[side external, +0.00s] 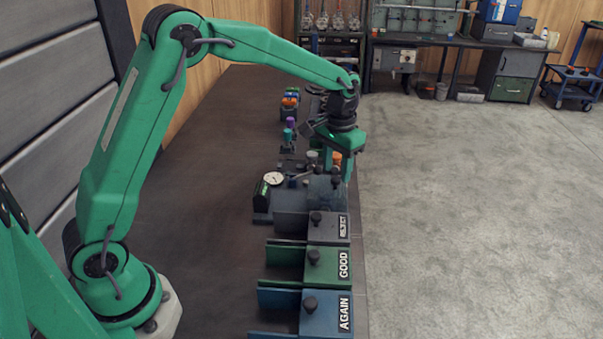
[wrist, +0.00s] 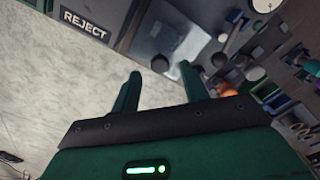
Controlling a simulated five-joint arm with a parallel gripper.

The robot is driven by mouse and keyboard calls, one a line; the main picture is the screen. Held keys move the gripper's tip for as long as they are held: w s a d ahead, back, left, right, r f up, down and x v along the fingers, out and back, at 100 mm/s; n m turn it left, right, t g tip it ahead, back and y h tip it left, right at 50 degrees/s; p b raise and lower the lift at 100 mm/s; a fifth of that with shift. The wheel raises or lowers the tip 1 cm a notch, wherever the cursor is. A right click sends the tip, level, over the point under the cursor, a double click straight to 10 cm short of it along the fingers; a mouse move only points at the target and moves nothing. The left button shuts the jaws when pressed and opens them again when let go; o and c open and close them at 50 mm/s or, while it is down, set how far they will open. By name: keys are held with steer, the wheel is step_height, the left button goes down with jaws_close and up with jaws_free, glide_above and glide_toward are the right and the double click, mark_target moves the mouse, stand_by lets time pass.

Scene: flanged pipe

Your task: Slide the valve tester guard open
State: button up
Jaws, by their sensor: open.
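The valve tester (side external: 264,199) stands on the bench with a round white gauge (side external: 273,178), which also shows at the top right of the wrist view (wrist: 262,4). Its guard (side external: 322,190) is a greyish, see-through cover beside the REJECT bin. It appears as a pale pane in the wrist view (wrist: 172,38). A dark round knob (wrist: 160,63) shows at the pane's edge, between my fingertips in the picture. My gripper (side external: 337,165) is open and points down above the guard. In the wrist view its two green fingers (wrist: 158,77) stand apart. I cannot tell whether they touch the knob.
Lidded bins marked REJECT (side external: 328,227), GOOD (side external: 328,266) and AGAIN (side external: 326,314) line the bench's right edge, each with a black knob. An orange part (side external: 336,158) is partly hidden behind my gripper. Coloured parts (side external: 290,103) stand further back. The bench's left side is clear.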

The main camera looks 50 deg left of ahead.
steer(key=shift+f, duration=1.15)
steer(key=shift+c, duration=0.3)
jaws_close()
steer(key=s+a, duration=0.6)
steer(key=shift+a, duration=0.15)
steer(key=shift+s+r, duration=0.1)
steer(key=shift+o, duration=0.3)
jaws_free()
